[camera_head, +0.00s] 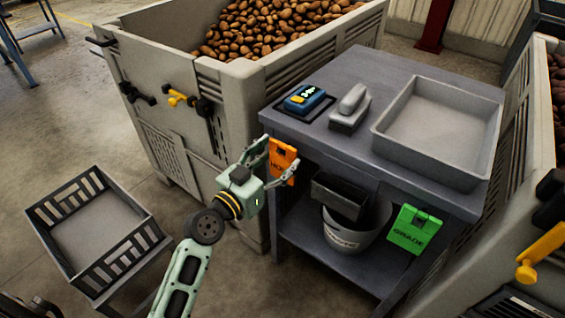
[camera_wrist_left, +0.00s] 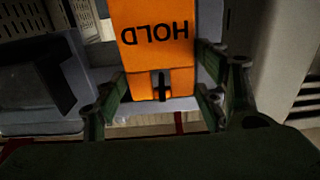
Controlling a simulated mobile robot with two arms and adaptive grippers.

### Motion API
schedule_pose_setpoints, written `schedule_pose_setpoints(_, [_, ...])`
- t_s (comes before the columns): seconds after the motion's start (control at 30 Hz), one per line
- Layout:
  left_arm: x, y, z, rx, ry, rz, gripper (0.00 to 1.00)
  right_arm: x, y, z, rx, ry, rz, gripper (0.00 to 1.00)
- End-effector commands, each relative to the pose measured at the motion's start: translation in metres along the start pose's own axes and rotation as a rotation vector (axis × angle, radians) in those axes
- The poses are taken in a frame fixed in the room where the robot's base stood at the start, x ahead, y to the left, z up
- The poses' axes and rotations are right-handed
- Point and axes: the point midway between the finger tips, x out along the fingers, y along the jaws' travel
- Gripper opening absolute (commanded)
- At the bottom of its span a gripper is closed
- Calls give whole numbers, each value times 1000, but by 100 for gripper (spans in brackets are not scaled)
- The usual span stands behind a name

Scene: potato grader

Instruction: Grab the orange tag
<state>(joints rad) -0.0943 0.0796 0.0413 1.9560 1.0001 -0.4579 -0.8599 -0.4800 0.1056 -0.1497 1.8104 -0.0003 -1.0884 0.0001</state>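The orange tag (camera_head: 282,162), marked HOLD, hangs upright on the left side of the grey table's front. In the left wrist view the tag (camera_wrist_left: 158,42) shows upside down, with a dark clip at its lower end. My left gripper (camera_head: 280,155) is at the tag, and its fingers partly cover it in the head view. In the left wrist view my left gripper (camera_wrist_left: 158,90) is open, with one finger on each side of the tag's clip end. I cannot tell whether the fingers touch it. My right gripper is not in view.
The grey table (camera_head: 345,147) carries a scale (camera_head: 305,99), a scoop-like block (camera_head: 350,106) and a tray (camera_head: 388,138). A green GRADE tag (camera_head: 414,230) hangs at right. A bucket (camera_head: 345,238) stands on the lower shelf. A potato bin (camera_head: 142,63) is close at left; a crate (camera_head: 92,284) is below.

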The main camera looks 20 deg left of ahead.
Motion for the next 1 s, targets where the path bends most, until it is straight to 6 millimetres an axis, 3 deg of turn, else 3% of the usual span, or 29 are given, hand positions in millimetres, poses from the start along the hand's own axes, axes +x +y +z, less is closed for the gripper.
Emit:
schedule_pose_setpoints(0.27, [0, 0, 0, 0, 0, 0, 37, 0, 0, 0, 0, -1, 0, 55])
schedule_pose_setpoints(0.67, [0, 0, -5, 1, 1, 0, 36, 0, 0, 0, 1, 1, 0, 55])
schedule_pose_setpoints(0.87, [0, 0, -19, 3, 2, 0, 36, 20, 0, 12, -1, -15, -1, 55])
schedule_pose_setpoints(1.0, [-30, 0, -13, 4, -5, 1, 36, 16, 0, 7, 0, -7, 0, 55])
